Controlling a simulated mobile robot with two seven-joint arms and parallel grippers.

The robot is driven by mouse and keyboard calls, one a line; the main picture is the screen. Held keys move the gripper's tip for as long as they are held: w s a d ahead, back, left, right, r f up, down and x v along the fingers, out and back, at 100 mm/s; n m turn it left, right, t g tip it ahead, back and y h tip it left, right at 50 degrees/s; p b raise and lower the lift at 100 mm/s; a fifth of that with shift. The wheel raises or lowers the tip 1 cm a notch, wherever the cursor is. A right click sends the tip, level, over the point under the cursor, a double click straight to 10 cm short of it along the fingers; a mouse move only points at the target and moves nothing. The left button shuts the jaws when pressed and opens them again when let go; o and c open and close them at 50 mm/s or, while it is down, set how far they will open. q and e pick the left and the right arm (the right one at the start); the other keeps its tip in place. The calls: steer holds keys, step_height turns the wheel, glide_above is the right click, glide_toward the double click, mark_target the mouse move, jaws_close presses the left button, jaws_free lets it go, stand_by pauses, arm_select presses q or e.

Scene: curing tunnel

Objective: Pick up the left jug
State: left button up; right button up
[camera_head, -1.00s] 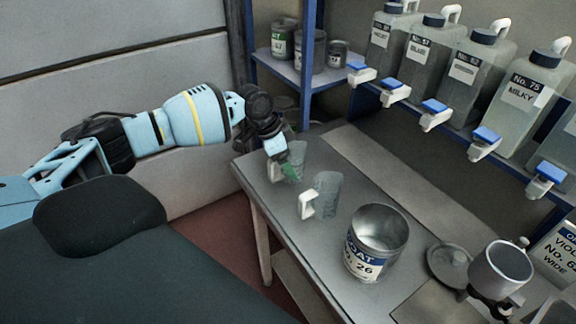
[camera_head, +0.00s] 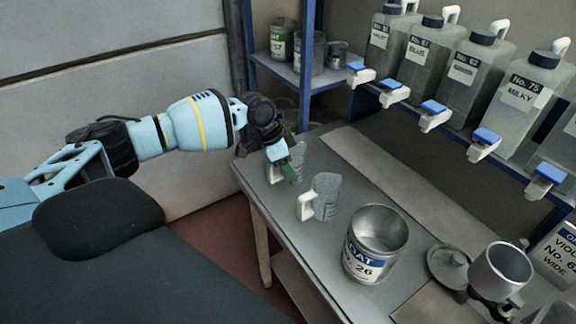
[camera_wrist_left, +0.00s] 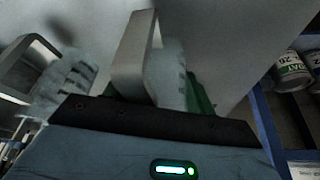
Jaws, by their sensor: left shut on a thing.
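Two clear measuring jugs with white handles stand on the grey bench in the head view. The left jug (camera_head: 299,160) is at the bench's far left end, partly hidden by my left gripper (camera_head: 287,172). The gripper is shut on the jug's handle. In the left wrist view the pale handle (camera_wrist_left: 134,55) rises between the green fingers, with the clear jug body (camera_wrist_left: 166,75) behind it. The other jug (camera_head: 325,193) stands apart, nearer the camera. I cannot tell whether the left jug touches the bench. My right gripper is not in view.
An open can labelled No. 26 (camera_head: 373,248) stands on the bench (camera_head: 330,250) right of the jugs. A round lid (camera_head: 451,262) and a metal cup (camera_head: 500,268) are further right. Bottles with blue-topped taps (camera_head: 434,108) line the shelf above. Cans sit on a back shelf (camera_head: 290,72).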

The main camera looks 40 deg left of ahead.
arm_select(q)
steer(key=shift+r, duration=0.15)
steer(key=shift+r, duration=0.55)
step_height(320, 180, up, 2)
steer(key=shift+r, duration=0.25)
steer(key=s+r, duration=0.1)
steer(key=s, duration=1.5)
steer(key=shift+d+p, duration=0.3)
steer(key=shift+p, duration=0.15)
